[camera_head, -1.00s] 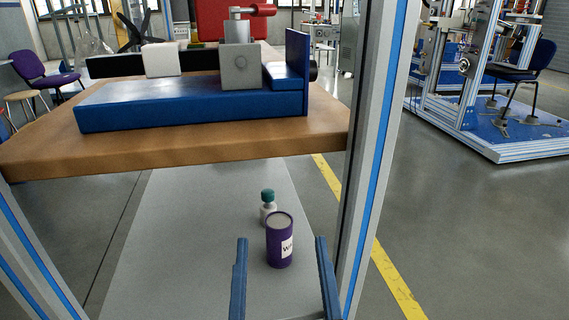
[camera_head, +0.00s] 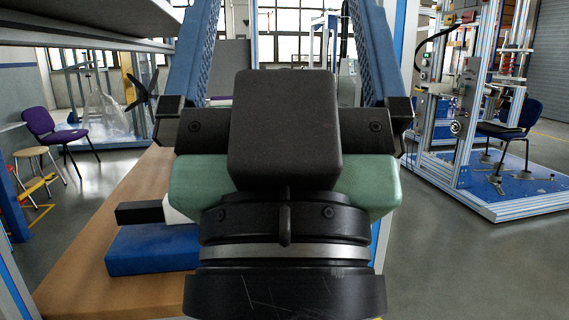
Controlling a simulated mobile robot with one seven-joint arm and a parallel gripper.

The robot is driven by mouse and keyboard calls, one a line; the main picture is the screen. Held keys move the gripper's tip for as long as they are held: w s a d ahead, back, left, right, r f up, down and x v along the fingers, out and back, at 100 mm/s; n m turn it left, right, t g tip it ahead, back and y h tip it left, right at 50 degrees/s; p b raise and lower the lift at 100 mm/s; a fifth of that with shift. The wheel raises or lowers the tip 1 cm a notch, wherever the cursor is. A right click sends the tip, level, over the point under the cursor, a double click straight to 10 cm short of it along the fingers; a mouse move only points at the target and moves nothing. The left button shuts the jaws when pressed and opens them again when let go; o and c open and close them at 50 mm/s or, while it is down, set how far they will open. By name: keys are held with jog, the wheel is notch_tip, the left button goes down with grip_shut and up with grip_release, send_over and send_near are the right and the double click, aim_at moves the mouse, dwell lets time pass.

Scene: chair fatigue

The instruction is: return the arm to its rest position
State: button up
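My gripper (camera_head: 286,30) fills the middle of the view, close to the camera and seen from behind. Its two blue fingers point up and away and stand wide apart, one on each side of its black body. It is open, and I see nothing held between the fingers; only background shows there. The fingertips reach the top edge of the picture. My gripper and wrist hide much of the wooden table behind them.
The wooden tabletop (camera_head: 75,280) lies behind my wrist on the left, with a blue block (camera_head: 150,252) and a black bar (camera_head: 138,213) on it. A purple chair (camera_head: 58,133) stands far left. Metal-framed equipment (camera_head: 470,120) stands at right, with bare floor before it.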

notch_tip(320, 180, up, 32)
jog(key=p, duration=3)
jog(key=shift+r+p, duration=0.2)
jog(key=shift+p, duration=0.1)
